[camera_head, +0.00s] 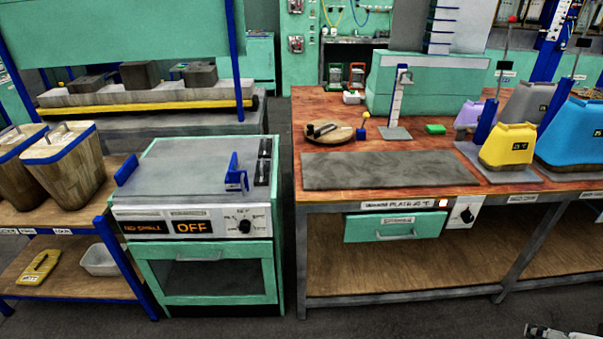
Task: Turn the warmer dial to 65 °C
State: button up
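A green and grey cabinet unit (205,282) with a glass-fronted door stands left of the wooden bench. Its front panel has a display reading OFF (195,227), a NO SHELL display (143,228) and a black dial (244,226) with small marks around it. A second black dial (466,214) is on a white panel under the bench edge, beside a plate label. What looks like the end of my gripper (562,331) shows at the bottom right corner, mostly cut off, far from both dials.
A shelf with wooden-sided bins (65,170) stands left of the cabinet. The floor in front is clear.

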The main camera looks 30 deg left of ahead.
aim_at(244, 227)
jog(key=u, duration=1.9)
